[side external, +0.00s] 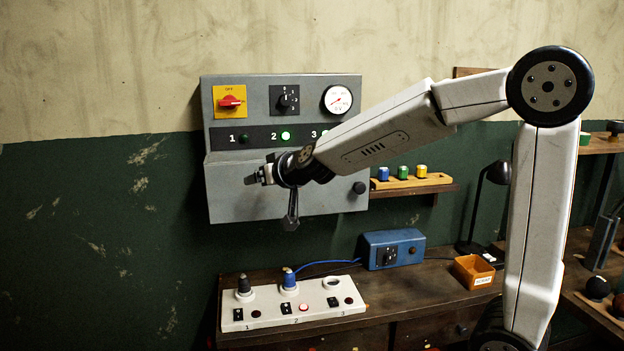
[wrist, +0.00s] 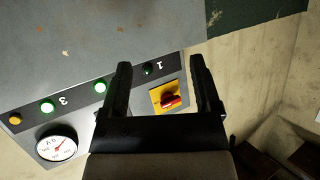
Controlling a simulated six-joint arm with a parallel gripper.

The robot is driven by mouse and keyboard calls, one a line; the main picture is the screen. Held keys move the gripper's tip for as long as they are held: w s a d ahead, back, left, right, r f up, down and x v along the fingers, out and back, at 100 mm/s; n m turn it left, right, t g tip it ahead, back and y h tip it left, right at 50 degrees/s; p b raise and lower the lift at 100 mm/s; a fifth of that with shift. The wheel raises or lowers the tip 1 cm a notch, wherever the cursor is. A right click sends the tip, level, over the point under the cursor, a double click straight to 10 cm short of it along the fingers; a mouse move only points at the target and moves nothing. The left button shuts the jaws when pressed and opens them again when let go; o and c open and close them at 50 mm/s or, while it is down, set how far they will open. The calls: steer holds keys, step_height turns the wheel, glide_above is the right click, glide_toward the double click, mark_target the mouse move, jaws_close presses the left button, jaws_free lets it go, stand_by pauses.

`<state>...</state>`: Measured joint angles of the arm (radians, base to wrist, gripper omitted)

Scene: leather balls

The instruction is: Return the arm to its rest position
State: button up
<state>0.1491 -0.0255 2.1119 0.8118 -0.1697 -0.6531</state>
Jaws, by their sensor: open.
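My gripper (side external: 256,177) is held out to the left in front of the grey control panel (side external: 225,200), well above the bench. In the wrist view my gripper (wrist: 160,62) has its two dark fingers wide apart with nothing between them. The red switch (wrist: 171,100) on its yellow plate shows behind the gap; I cannot tell the distance. My arm is bent at a high elbow and reaches across the panel, hiding part of its right side. Lamp 1 (side external: 244,139) is dark, lamp 2 (side external: 285,136) glows green, and lamp 3 (wrist: 47,106) also glows green.
Below, a white socket board (side external: 265,318) holds a dark plug (side external: 244,286) and a blue plug (side external: 289,279); socket 3 looks empty. A blue box (side external: 380,251), an orange scrap bin (side external: 474,272) and a desk lamp (side external: 478,210) stand behind. A shelf (side external: 440,188) holds coloured plugs. Space left is clear.

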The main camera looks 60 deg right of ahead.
steer(key=s+a+f+n+g+y, duration=0.2)
steer(key=s+a+f, duration=0.2)
steer(key=f, duration=0.3)
steer(key=s+a+f+n+g+y, duration=0.1)
steer(key=s+a+f+g+y, duration=0.15)
steer(key=s+a+f, duration=0.35)
steer(key=s+f+n+g, duration=0.1)
steer(key=s+f+g, duration=0.4)
steer(key=s+f, duration=0.5)
steer(key=shift+s+d+g+h, duration=0.25)
steer(key=shift+s+g+h, duration=0.1)
steer(key=shift+h, duration=0.1)
